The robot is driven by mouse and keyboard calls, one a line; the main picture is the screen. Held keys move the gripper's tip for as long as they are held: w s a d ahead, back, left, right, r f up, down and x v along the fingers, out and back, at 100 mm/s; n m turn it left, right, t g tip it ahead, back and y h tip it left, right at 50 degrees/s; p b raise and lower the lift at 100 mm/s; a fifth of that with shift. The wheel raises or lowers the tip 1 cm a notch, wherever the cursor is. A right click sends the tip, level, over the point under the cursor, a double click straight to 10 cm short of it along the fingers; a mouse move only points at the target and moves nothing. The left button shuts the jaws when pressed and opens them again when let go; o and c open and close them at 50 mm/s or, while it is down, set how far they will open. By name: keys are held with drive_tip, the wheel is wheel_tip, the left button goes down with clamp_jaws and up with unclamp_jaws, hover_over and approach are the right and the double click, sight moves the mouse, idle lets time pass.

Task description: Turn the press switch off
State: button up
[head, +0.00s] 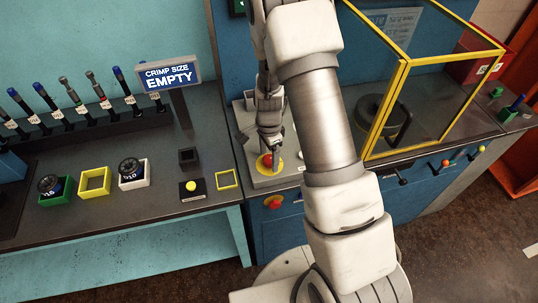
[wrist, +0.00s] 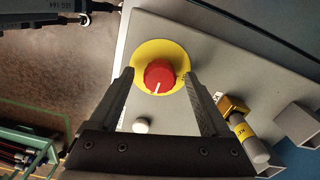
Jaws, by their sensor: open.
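The press switch is a red round knob (wrist: 160,76) with a white mark, on a yellow disc (wrist: 146,52) on a grey panel. In the wrist view the white mark points down and slightly left. In the head view the red knob (head: 266,160) shows on its yellow disc, just below my gripper (head: 270,142). In the wrist view my gripper (wrist: 160,85) is open, with one finger on each side of the knob. I cannot tell whether the fingers touch it.
A small white button (wrist: 141,125) and a brass-and-grey fitting (wrist: 246,136) are on the panel near the knob. A yellow-framed clear guard (head: 385,105) stands to the right. A sign reading "CRIMP SIZE EMPTY" (head: 168,75) stands over the left bench.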

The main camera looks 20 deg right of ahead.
clamp_jaws()
idle(0.4)
drive_tip(key=shift+f+n, duration=0.1)
drive_tip(key=shift+n, duration=0.2)
drive_tip(key=n+b, duration=0.5)
drive_tip(key=n, duration=0.3)
drive_tip(key=n+b, duration=0.2)
drive_tip(key=n, duration=0.2)
drive_tip(key=shift+d+n, duration=0.1)
drive_tip(key=shift+n, duration=0.2)
drive_tip(key=n+b, duration=0.1)
drive_tip(key=n, duration=0.3)
drive_tip(key=shift+n, duration=0.3)
